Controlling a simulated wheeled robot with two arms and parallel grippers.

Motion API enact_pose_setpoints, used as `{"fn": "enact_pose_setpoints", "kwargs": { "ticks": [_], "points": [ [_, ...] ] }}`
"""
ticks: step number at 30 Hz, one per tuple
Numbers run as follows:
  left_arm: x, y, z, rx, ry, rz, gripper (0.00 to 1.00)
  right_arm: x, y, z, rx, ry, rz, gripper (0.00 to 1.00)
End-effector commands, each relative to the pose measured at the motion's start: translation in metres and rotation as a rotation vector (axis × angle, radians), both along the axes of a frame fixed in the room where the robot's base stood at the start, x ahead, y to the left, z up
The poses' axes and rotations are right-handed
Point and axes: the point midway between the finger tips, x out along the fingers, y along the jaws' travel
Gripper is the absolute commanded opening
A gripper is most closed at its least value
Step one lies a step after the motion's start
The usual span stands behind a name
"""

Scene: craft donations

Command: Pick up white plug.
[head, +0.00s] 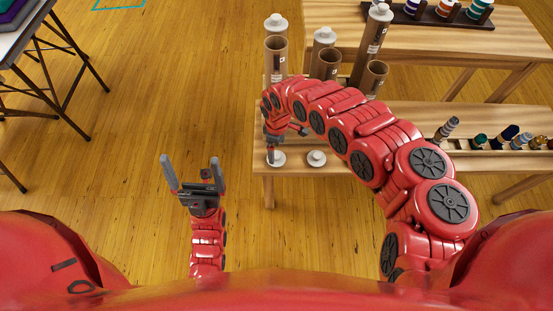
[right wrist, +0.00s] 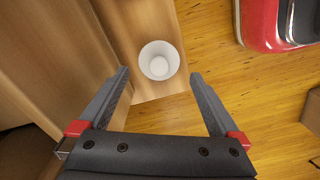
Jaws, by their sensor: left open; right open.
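A white plug (head: 277,159) lies near the front left corner of the low wooden bench. A second white plug (head: 316,157) lies just to its right. My right gripper (head: 272,148) points down over the left plug and partly covers it in the head view. In the right wrist view one white plug (right wrist: 159,60) shows as a round hollow cup, beyond the gap between the open fingertips (right wrist: 159,76), with nothing held. My left gripper (head: 190,161) is open and empty over the floor, left of the bench.
Several cardboard tubes (head: 276,55) stand on the bench behind my right arm, some with white plugs in their tops. Bottles in a rack (head: 520,140) stand at the right. A dark-legged table (head: 30,25) is at the far left. The floor (head: 130,110) between is clear.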

Motion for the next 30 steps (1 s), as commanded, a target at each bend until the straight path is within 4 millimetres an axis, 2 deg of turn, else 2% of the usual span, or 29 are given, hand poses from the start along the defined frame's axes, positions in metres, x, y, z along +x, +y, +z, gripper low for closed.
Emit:
{"fn": "enact_pose_setpoints", "kwargs": {
  "ticks": [7,16,26,30],
  "points": [
    [0.0,0.0,-0.003,0.0,0.0,0.0,1.0,0.001,0.002,-0.017,0.002,-0.001,0.0,0.99],
    [0.0,0.0,-0.013,0.0,0.0,0.0,1.0,0.001,0.003,-0.055,0.0,0.002,-0.001,0.99],
    [0.0,0.0,-0.013,0.0,0.0,0.0,1.0,0.003,0.002,-0.058,-0.001,-0.002,0.0,0.99],
    [0.0,0.0,-0.013,0.0,0.0,0.0,1.0,0.003,0.002,-0.058,-0.002,-0.001,0.0,0.75]
  ]
}}
